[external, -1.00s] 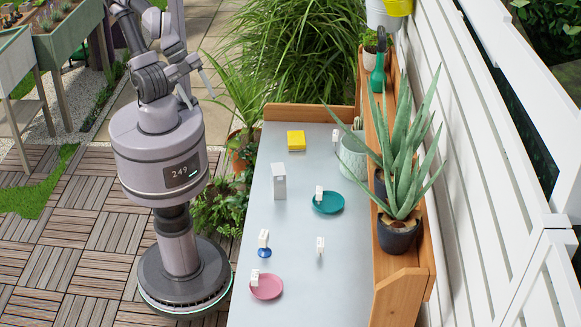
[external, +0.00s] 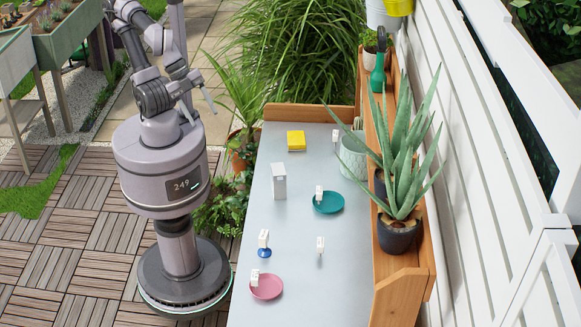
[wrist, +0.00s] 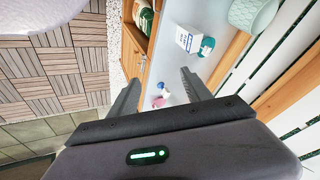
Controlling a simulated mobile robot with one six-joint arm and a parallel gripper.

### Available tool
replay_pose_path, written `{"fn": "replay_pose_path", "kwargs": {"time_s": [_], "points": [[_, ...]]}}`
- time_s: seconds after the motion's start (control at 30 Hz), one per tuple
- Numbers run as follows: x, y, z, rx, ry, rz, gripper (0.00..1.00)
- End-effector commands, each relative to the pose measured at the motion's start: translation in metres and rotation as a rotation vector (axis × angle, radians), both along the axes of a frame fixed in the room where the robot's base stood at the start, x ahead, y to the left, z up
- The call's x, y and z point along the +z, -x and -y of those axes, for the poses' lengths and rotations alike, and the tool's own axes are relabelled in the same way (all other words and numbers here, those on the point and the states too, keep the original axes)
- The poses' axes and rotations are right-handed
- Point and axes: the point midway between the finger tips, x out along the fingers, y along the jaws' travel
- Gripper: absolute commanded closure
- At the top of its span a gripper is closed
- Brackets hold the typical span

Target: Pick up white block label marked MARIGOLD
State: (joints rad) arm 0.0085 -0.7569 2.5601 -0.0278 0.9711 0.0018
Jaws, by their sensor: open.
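Several small white block labels are on the grey bench; their lettering is too small to read, so I cannot tell which says MARIGOLD. One is on the teal saucer (external: 330,204), a white block (external: 319,191). Another white block (external: 263,237) sits on a blue stand (external: 264,253). A third white block (external: 255,275) is at the pink saucer (external: 268,288). Others are a white block (external: 320,243) on the bench and a white block (external: 335,135) near the pot. My gripper (external: 201,105) is open and empty, left of the bench; its fingers show in the wrist view (wrist: 158,80).
A taller pale box (external: 279,184) and a yellow block (external: 296,140) stand on the bench. A pale green pot (external: 354,158) stands at the back right. Aloe in a dark pot (external: 398,235) is on the wooden shelf at the right. The front middle of the bench is clear.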

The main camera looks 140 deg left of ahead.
Motion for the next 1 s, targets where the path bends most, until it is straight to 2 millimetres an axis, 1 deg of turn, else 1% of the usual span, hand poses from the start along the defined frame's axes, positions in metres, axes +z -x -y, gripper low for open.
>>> {"fn": "replay_pose_path", "kwargs": {"time_s": [0.37, 0.4, 0.6, 0.67, 0.73, 0.77, 0.8, 0.87, 0.9, 0.97, 1.0], "points": [[0.000, 0.000, 0.000, 0.000, 0.000, 0.000, 0.43], [0.000, 0.000, 0.000, 0.000, 0.000, 0.000, 0.38], [0.000, 0.000, 0.000, 0.000, 0.000, 0.000, 0.38], [0.003, -0.004, 0.000, 0.011, 0.005, -0.001, 0.38], [0.018, -0.026, -0.001, 0.064, 0.028, -0.007, 0.38], [0.027, -0.042, -0.002, 0.104, 0.046, -0.010, 0.38], [0.040, -0.071, -0.003, 0.172, 0.074, -0.014, 0.38], [0.055, -0.124, -0.004, 0.298, 0.123, -0.019, 0.38], [0.058, -0.163, -0.006, 0.385, 0.154, -0.020, 0.38], [0.054, -0.220, -0.007, 0.519, 0.199, -0.017, 0.38], [0.045, -0.257, -0.008, 0.608, 0.227, -0.013, 0.38]]}}
